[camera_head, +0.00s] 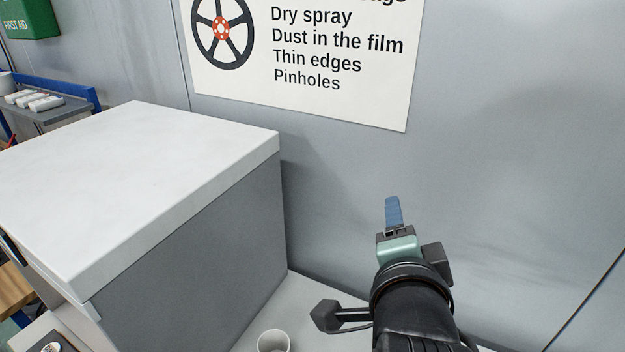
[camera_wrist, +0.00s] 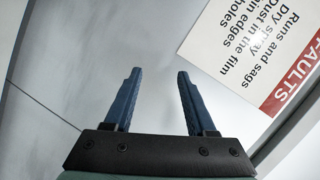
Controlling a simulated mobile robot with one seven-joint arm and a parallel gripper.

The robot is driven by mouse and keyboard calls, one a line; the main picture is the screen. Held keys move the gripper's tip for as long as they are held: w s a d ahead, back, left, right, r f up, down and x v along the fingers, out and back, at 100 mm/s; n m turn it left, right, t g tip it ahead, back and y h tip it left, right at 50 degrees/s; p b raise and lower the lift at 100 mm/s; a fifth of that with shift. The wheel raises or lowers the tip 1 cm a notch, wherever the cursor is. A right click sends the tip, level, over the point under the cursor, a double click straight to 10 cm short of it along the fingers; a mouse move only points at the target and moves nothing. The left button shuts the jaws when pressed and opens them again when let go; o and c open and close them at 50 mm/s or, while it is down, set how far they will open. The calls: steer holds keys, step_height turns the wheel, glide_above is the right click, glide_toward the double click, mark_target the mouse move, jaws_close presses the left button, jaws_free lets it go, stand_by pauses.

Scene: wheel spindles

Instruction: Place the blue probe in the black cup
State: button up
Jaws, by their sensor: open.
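My gripper (camera_head: 393,204) is raised in front of the grey wall, at the right of the head view. In the wrist view my gripper (camera_wrist: 159,73) has its two blue fingers apart, with nothing between them. I see no blue probe in either view; the blue parts on the arm's end are the fingers. I see no black cup in either view. A pale cup (camera_head: 273,343) stands on the light surface at the bottom of the head view, cut off by the frame edge.
A large grey box with a white top (camera_head: 140,170) fills the left. A dark knobbed object (camera_head: 326,316) lies low beside my arm, partly hidden behind it. A faults poster (camera_head: 320,60) hangs on the wall, also in the wrist view (camera_wrist: 245,45). A side bench (camera_head: 50,112) is far left.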

steer(key=a+r+n+t, duration=0.3)
steer(key=r, duration=0.5)
steer(key=a+r+n+t, duration=0.3)
steer(key=r+n, duration=0.1)
steer(key=r, duration=0.3)
steer(key=s+a+r+n+t+y, duration=0.2)
steer(key=s+a+r+n+t, duration=0.1)
steer(key=r, duration=0.5)
steer(key=s+a+r+n+t+y, duration=0.1)
steer(key=s+a+r+n+t, duration=0.3)
steer(key=s+r+n, duration=0.2)
step_height(320, 180, up, 3)
steer(key=shift+s+a+f+y, duration=0.15)
steer(key=shift+s+a+y, duration=0.2)
steer(key=shift+s, duration=0.4)
step_height(320, 180, down, 12)
steer(key=b, duration=1.1)
steer(key=shift+r, duration=0.25)
steer(key=shift+d, duration=0.1)
